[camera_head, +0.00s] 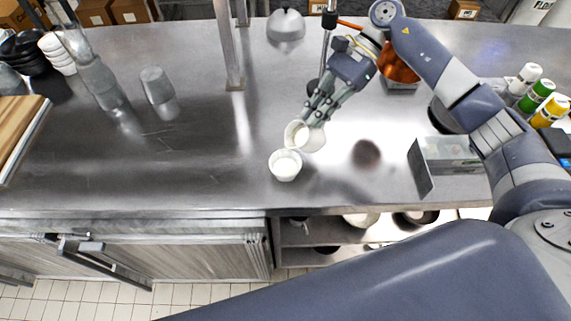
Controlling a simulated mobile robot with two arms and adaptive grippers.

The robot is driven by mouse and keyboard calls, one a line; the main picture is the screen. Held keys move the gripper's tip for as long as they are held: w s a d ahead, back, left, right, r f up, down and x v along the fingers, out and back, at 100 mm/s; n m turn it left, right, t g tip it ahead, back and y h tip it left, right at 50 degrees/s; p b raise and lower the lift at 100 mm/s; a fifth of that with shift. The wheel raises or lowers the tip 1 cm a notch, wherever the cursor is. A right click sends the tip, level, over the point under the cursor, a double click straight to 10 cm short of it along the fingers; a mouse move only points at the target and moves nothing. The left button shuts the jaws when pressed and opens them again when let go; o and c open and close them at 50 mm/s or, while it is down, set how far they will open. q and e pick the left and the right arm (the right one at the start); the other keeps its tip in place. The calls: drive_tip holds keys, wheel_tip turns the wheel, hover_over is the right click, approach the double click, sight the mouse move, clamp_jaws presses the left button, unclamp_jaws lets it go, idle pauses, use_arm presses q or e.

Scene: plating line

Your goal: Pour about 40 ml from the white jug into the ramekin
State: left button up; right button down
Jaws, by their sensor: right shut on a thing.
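The white jug (311,138) is held by my right gripper (317,112), which is shut on it. The jug is tilted, with its open mouth toward the lower left. It is just above and behind the white ramekin (285,168), which stands upright on the steel counter near its front edge. The jug's rim is close to the ramekin's far rim; I cannot tell whether they touch. No stream of liquid is clear. The ramekin's inside looks whitish, and I cannot tell its fill level. My left gripper is not in view.
A steel counter (215,185) spans the view, clear left of the ramekin. A metal post (228,45) rises behind. A grey cup (156,86) and a glass bottle (101,82) stand left. A metal bin (447,156) and squeeze bottles (541,97) are right.

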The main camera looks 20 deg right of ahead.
drive_tip(key=shift+w+d+f+y+b, duration=0.3)
drive_tip(key=shift+d+y+b, duration=0.25)
drive_tip(key=shift+b, duration=0.65)
drive_tip(key=shift+r, duration=0.65)
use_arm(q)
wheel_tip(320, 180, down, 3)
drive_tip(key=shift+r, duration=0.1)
use_arm(e)
drive_tip(key=shift+d+r+y, duration=0.15)
drive_tip(key=shift+r+y, duration=0.1)
drive_tip(key=shift+r, duration=0.1)
